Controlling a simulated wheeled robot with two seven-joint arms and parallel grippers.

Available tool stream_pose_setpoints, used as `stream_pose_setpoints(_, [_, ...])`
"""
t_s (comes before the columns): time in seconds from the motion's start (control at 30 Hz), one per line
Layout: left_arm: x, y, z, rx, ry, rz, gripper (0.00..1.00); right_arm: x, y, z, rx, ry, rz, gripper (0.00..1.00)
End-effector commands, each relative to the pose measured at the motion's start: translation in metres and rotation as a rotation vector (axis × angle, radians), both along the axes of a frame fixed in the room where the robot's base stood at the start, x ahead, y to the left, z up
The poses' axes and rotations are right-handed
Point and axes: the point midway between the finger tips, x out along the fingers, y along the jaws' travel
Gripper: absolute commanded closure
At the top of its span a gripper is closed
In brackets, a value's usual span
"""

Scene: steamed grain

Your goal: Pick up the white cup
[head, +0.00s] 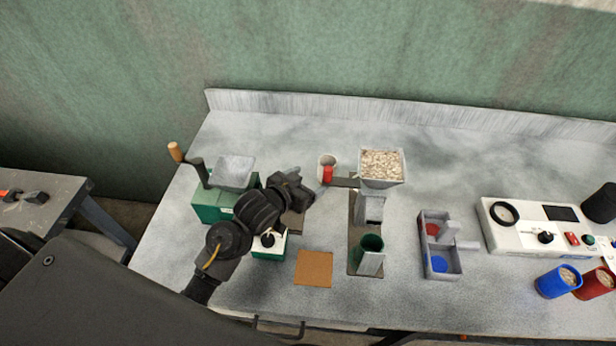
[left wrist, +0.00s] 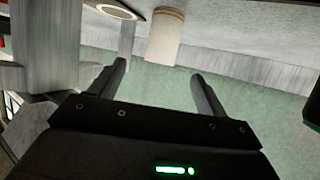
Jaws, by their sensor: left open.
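The white cup (head: 325,159) stands upright on the counter near the back, left of the grain hopper. A red patch shows on its front side; I cannot tell whether it is part of the cup. My left gripper (head: 318,187) is open and empty, just in front and to the left of the cup. In the left wrist view, a pale cylinder with a tan band (left wrist: 165,38), which looks like the cup, lies between the lines of the two fingers (left wrist: 160,75), beyond their tips. The fingers do not appear to touch it. My right gripper is out of view.
A hopper full of grain (head: 382,166) stands close right of the cup. A green hand-crank mill (head: 212,205) is at left, partly behind my arm. A grey divided tray (head: 440,262) and a white control panel (head: 520,240) are further right. The counter behind the cup is clear.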

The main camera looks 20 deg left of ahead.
Motion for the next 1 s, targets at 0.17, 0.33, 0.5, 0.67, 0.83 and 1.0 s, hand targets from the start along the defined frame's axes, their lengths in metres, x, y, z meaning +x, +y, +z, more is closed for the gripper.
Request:
stream_pose_setpoints(0.17, [0.002,-0.005,-0.001,-0.009,-0.006,-0.002,0.24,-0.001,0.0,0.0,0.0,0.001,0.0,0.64])
stream_pose_setpoints(0.33, [0.023,-0.01,-0.009,-0.009,-0.005,-0.001,0.24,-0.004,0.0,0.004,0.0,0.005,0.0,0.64])
stream_pose_setpoints(0.5, [0.044,-0.015,-0.018,-0.009,-0.006,0.0,0.24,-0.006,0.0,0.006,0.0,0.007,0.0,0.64])
stream_pose_setpoints(0.67, [0.05,-0.016,-0.021,-0.006,-0.007,-0.002,0.24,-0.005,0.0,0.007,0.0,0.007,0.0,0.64])
stream_pose_setpoints(0.83, [0.057,-0.017,-0.021,-0.007,-0.006,-0.001,0.24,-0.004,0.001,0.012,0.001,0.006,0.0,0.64])
stream_pose_setpoints(1.0, [0.08,-0.021,-0.026,-0.007,-0.005,-0.001,0.24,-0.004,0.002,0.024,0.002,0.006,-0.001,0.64])
